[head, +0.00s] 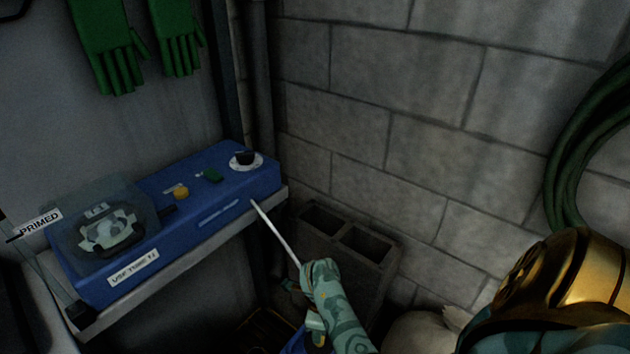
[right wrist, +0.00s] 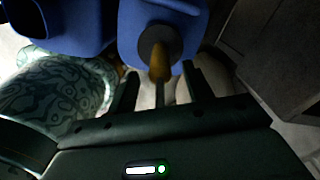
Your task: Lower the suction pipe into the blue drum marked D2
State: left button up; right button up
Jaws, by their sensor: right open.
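In the right wrist view, a blue container (right wrist: 138,32) has a dark round collar with an amber-brown stub (right wrist: 160,66) standing out of it. I cannot tell whether this stub is part of the suction pipe. My right gripper (right wrist: 160,82) is open, its dark fingers on either side of the stub's lower end; contact cannot be made out. A second blue container (right wrist: 60,22) is to the left. No D2 mark shows. In the head view, a thin pale rod (head: 275,230) slants down from the blue pump box (head: 165,215). My left gripper is out of view.
The pump box, with a knob, buttons and clear-covered head, sits on a shelf (head: 190,255) beside a PRIMED tag (head: 40,222). A hollow concrete block (head: 345,250) stands by the block wall. Green gloves (head: 105,50) and a coiled green hose (head: 575,140) hang above.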

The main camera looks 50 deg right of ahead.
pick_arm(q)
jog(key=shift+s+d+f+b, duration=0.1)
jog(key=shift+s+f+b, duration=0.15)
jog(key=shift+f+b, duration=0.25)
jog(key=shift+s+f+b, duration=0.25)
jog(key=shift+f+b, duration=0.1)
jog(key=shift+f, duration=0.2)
pick_arm(e)
send_over(326, 347)
jog(key=w, duration=0.2)
jog(key=f, duration=0.4)
jog(key=shift+a, duration=0.25)
